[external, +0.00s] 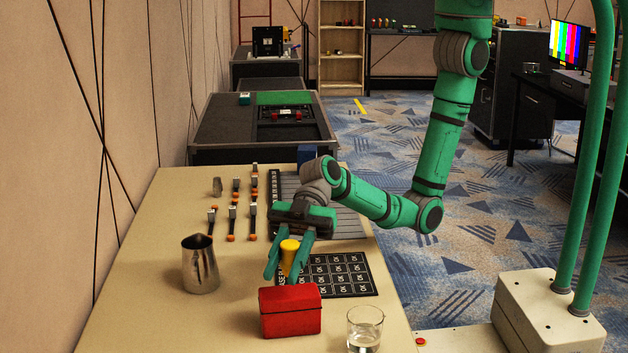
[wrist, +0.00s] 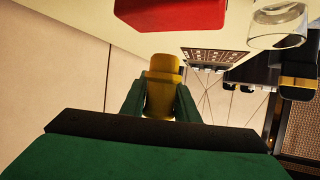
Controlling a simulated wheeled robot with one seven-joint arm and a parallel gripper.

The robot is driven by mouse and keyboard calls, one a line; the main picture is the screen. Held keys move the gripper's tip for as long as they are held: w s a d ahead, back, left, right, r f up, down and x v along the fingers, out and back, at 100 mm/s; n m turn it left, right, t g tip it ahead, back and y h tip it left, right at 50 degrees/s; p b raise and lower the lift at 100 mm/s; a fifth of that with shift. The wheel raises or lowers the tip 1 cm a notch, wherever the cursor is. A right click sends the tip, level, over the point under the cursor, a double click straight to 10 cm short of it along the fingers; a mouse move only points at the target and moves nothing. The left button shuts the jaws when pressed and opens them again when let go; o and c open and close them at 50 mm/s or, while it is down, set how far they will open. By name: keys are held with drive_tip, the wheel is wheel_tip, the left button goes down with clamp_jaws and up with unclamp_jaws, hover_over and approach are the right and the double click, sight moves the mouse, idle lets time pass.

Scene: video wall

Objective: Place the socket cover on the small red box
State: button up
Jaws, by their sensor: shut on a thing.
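The socket cover (external: 289,260) looks like a yellow, roughly cylindrical piece; it also shows in the wrist view (wrist: 163,88). My gripper (external: 283,272) is shut on it, with one green finger on each side. The small red box (external: 290,312) stands on the table, just in front of the gripper in the external view. In the wrist view the red box (wrist: 175,14) is at the top, apart from the socket cover. The lower end of the cover is partly hidden by the fingers and the box.
A metal jug (external: 200,265) stands left of the box and a clear glass (external: 365,330) to its right. A black mat with white labels (external: 345,275) lies behind. Several orange-tipped tools (external: 232,222) lie at the back left. The front left tabletop (external: 160,325) is clear.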

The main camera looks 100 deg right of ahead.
sight(287, 274)
drive_tip(key=shift+w+a+f, duration=0.1)
drive_tip(key=shift+w+f, duration=0.05)
drive_tip(key=shift+f, duration=0.05)
drive_tip(key=shift+a+f, duration=0.1)
drive_tip(key=shift+f, duration=1.5)
drive_tip(key=shift+f, duration=0.2)
drive_tip(key=o, duration=1)
drive_tip(key=shift+r, duration=0.1)
drive_tip(key=shift+d+r, duration=0.15)
drive_tip(key=shift+d, duration=0.05)
drive_tip(key=v, duration=1.1)
drive_tip(key=shift+d, duration=0.25)
drive_tip(key=shift+r, duration=0.1)
